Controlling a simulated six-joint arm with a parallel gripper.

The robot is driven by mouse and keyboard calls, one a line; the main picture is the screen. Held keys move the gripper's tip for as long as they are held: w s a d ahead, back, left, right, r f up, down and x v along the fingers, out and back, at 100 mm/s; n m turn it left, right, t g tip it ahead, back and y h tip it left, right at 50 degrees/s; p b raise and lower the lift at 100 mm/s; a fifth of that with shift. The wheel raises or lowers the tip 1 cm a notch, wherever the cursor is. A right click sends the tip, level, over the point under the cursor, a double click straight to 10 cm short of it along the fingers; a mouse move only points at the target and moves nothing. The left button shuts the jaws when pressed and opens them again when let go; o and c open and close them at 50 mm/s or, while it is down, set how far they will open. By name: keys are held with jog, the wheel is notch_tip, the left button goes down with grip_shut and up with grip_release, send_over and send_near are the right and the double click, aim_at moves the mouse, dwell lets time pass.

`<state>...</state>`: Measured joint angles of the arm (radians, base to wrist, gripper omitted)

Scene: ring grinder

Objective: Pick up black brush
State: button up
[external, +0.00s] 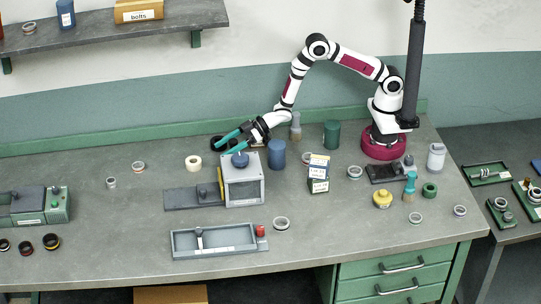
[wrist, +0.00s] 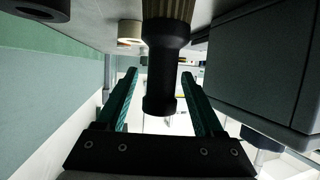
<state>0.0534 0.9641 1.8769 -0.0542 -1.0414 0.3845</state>
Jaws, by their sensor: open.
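In the wrist view the black brush (wrist: 166,52) has a dark handle and tan bristles at the top of the picture, against the table. The picture is inverted, so the brush seems to stand bristles down. My gripper (wrist: 159,76) is open, with one teal finger on each side of the handle and visible gaps. In the external view my gripper (external: 222,146) is low behind the grey grinder box (external: 244,186).
The grinder box also fills the right of the wrist view (wrist: 255,65), close to a finger. A blue cylinder (external: 277,154) stands right of my gripper. The table's left back is mostly clear.

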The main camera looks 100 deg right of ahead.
grip_shut()
dwell(0.3)
